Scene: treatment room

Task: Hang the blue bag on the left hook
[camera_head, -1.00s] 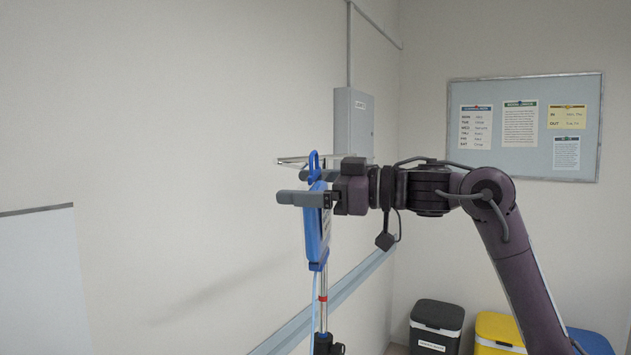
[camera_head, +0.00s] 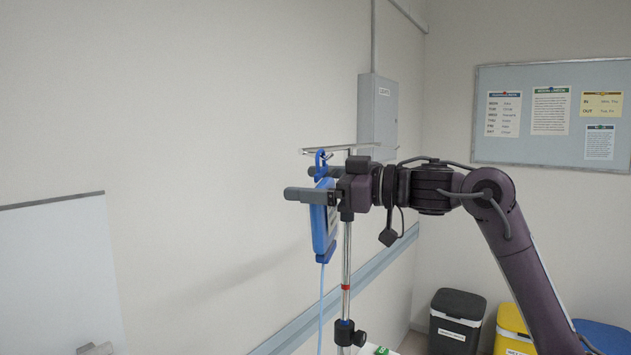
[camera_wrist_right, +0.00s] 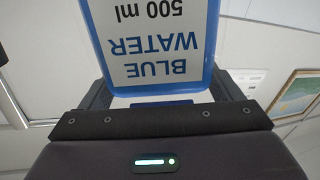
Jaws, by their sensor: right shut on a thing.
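The blue bag (camera_head: 321,232) hangs upright in my right gripper (camera_head: 300,183), with its ring at the top and a pale tube running down from its lower end. My right gripper is shut on the bag's upper part. In the right wrist view the bag (camera_wrist_right: 206,45) shows a label reading "BLUE WATER 500 ml", upside down, between the fingers. The metal stand (camera_head: 346,262) has a crossbar (camera_head: 325,150) at its top, just above the bag's ring. The left hook is close to the ring; I cannot tell whether they touch. My left gripper is not in view.
A grey wall box (camera_head: 377,115) is behind the stand. Black (camera_head: 457,320) and yellow (camera_head: 513,325) bins stand at the lower right. A noticeboard (camera_head: 550,115) hangs on the far wall. A white panel (camera_head: 60,270) is at the left.

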